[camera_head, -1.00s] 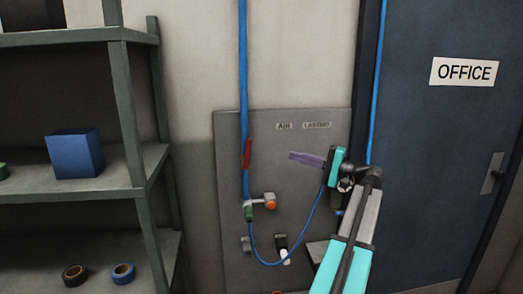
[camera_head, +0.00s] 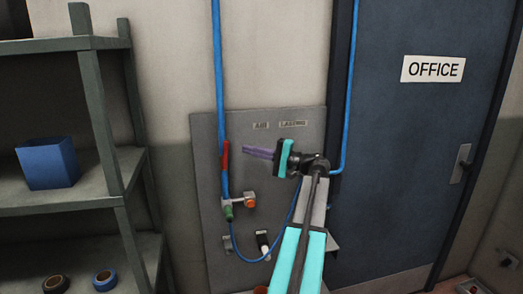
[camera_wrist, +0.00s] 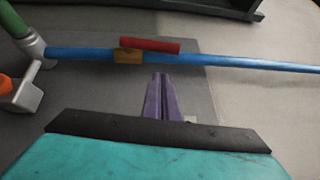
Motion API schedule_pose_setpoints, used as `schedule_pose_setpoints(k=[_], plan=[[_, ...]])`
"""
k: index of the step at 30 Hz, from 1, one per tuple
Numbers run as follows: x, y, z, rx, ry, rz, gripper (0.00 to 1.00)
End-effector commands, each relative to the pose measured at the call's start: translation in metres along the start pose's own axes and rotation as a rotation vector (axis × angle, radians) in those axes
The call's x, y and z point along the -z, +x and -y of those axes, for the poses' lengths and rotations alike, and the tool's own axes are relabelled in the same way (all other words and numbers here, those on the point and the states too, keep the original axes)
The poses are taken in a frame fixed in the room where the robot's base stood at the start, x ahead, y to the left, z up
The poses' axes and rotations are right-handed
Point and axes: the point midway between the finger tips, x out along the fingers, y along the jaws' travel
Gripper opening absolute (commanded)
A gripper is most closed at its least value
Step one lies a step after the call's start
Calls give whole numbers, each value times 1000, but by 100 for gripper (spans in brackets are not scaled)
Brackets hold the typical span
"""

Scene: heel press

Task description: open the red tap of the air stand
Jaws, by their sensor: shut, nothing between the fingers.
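The red tap's lever (camera_head: 226,158) is a narrow red bar beside the blue pipe (camera_head: 220,80) on the grey air stand panel (camera_head: 270,130). In the wrist view the red lever (camera_wrist: 150,45) lies along the pipe (camera_wrist: 220,58), at a brass-coloured valve body (camera_wrist: 128,56). My gripper (camera_head: 245,151) has purple fingers and is just right of the lever in the head view. In the wrist view my gripper's fingertips (camera_wrist: 161,75) are together and empty, pointing at the pipe just beside the lever. A small gap shows between them and the lever.
Below the lever are a grey fitting with an orange knob (camera_head: 250,200) and a green piece (camera_head: 229,213). A thin blue hose (camera_head: 250,261) loops beneath. A shelf (camera_head: 70,206) with a blue box (camera_head: 48,163) stands left; the office door (camera_head: 410,150) is right.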

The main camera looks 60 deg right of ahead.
Motion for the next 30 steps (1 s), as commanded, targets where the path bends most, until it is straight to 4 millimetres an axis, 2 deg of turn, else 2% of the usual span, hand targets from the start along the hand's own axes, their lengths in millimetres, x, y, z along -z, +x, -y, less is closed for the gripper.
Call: schedule_pose_setpoints(k=[1,6,12,30], plan=[[-1,8,2,0,1,2,0],[-17,20,2,0,1,1,0],[-26,32,1,0,1,1,0],[-30,37,-1,-4,-2,5,0]])
